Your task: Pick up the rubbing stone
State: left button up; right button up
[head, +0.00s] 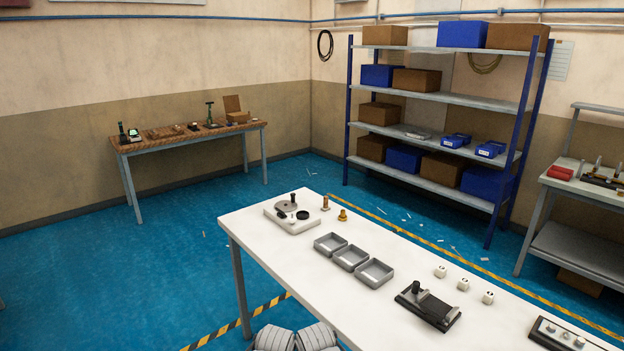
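I cannot single out the rubbing stone for certain; several small items in view are too far off to tell apart. The white table (300,262) in front bears a pale plate with a grey disc and black knob (290,214), and a black fixture (428,307). Neither of my grippers is in view.
Three grey trays (350,257), two brass-coloured parts (342,215) and three white cubes (463,284) are on the white table. A blue-framed shelf (440,97) with boxes stands at the back. A side bench (575,232) is at right. Blue floor (130,260) is open at left.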

aim_at(326, 207)
jog(key=i+j+z, duration=0.3)
jog(key=i+z, duration=0.1)
jog(key=z, duration=1.2)
jog(key=u, duration=1.3)
jog(key=i+j+z, duration=0.15)
jog(key=z, duration=0.3)
jog(key=i+j+z, duration=0.15)
jog(key=z, duration=0.35)
jog(key=i+j+z, duration=0.1)
jog(key=z, duration=0.35)
jog(key=i+j+z, duration=0.1)
jog(key=j+z, duration=0.2)
jog(key=j, duration=0.9)
jog(key=j+z, duration=0.25)
jog(key=j, duration=0.95)
